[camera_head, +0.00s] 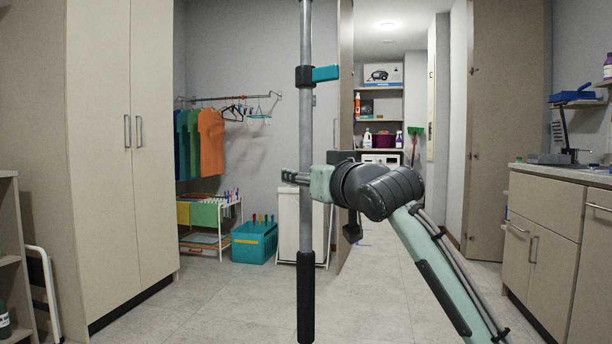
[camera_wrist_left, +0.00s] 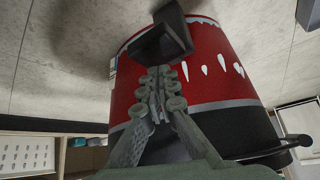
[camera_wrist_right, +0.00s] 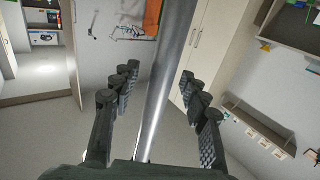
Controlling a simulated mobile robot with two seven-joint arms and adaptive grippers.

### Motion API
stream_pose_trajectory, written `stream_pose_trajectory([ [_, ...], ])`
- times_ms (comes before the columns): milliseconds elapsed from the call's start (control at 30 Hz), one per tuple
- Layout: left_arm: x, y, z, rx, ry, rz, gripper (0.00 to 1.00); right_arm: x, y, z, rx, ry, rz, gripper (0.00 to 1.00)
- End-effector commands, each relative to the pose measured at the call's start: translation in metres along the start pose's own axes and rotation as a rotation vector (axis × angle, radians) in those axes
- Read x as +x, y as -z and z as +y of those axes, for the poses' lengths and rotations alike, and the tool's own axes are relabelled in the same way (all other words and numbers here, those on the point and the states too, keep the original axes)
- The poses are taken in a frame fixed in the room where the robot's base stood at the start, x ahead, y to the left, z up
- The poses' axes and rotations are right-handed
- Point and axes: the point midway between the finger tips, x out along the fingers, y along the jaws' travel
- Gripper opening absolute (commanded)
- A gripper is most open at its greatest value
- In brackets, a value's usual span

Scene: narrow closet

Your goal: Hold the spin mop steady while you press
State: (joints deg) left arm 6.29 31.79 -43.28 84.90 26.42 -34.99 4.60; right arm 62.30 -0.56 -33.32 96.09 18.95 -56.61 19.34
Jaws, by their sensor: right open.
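The spin mop's grey pole (camera_head: 306,130) stands upright in the head view, with a teal lever (camera_head: 326,73) on a black collar and a black grip (camera_head: 305,300) low down. My right gripper (camera_head: 297,178) is around the pole at mid height. In the right wrist view the pole (camera_wrist_right: 172,70) passes between its open fingers (camera_wrist_right: 160,88), with gaps on both sides. In the left wrist view my left gripper (camera_wrist_left: 164,80) has its fingers together, right by a black pedal-like part (camera_wrist_left: 160,45) on a red bucket (camera_wrist_left: 213,75) with white drops. I cannot tell whether they touch.
A tall cabinet (camera_head: 100,130) stands on the left and a counter (camera_head: 555,230) on the right. A drying rack (camera_head: 210,240), a teal crate (camera_head: 255,243) and hanging clothes (camera_head: 210,140) are behind. The tiled floor between is clear. A black curved handle (camera_wrist_left: 275,150) sticks out from the bucket.

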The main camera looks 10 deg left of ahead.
Motion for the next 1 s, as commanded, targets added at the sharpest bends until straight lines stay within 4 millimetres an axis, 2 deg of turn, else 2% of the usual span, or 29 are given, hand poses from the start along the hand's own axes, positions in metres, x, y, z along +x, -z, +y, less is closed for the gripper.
stream_pose_trajectory([
  [100, 0.0, 0.0, 0.0, 0.0, 0.0, 0.0, 0.0, -0.0002, 0.0002, -0.0001, 0.0, 0.0, 0.0, 0.44],
  [467, 0.0, 0.0, 0.0, 0.0, 0.0, 0.0, 0.0, -0.0005, 0.0002, 0.0002, 0.0, 0.0, 0.0, 0.0],
  [1000, 0.0, 0.0, 0.0, 0.0, 0.0, 0.0, 0.0, -0.0005, 0.0001, 0.0003, 0.0, 0.0, 0.0, 0.0],
])
